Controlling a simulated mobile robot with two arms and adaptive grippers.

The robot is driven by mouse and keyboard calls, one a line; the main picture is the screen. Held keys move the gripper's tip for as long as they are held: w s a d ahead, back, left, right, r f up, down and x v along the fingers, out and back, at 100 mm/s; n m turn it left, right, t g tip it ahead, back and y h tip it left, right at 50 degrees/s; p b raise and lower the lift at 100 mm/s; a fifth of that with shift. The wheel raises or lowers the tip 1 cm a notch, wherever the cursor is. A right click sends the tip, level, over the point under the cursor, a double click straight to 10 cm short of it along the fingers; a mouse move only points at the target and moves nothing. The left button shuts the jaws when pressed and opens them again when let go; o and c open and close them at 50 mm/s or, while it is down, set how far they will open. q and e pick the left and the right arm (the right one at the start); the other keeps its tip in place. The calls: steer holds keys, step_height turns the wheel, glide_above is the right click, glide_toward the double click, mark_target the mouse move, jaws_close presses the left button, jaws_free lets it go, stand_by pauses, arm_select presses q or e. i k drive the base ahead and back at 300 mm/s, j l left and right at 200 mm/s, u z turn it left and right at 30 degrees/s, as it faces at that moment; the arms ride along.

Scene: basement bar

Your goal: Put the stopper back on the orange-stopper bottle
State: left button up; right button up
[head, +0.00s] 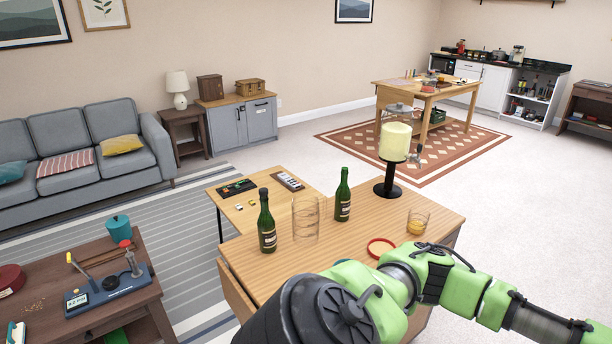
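Two dark green bottles stand upright on the wooden counter: one at the left (267,228), one farther right (342,203). Both have pale labels. I cannot make out an orange stopper on or beside either, nor tell which is the orange-stopper bottle. A green and black arm of mine crosses the lower right of the head view, in front of the counter, and runs out at the right edge. Its gripper is outside the picture, and my other gripper does not show either. The arm hides part of the counter's near side.
On the counter (330,247) are a clear glass vessel (306,220), a red ring (380,248), a glass with orange contents (416,223) and a cream dispenser (395,143) on a black stand. A lower table (262,208) adjoins behind. A dark table (120,315) stands left.

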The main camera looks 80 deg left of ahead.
mark_target(343, 194)
steer(key=i+u, duration=0.2)
steer(key=u, duration=0.3)
steer(key=i+u, duration=0.2)
steer(key=u, duration=0.25)
steer(key=i+u, duration=0.15)
steer(key=u, duration=0.35)
steer(key=i+l+u, duration=0.15)
steer(key=u, duration=0.35)
steer(key=i+l+u, duration=0.15)
steer(key=i+u, duration=0.15)
steer(key=u, duration=0.15)
steer(key=i+l+u, duration=0.2)
steer(key=u, duration=0.25)
steer(key=i+l+u, duration=0.25)
steer(key=u, duration=0.2)
steer(key=l, duration=0.1)
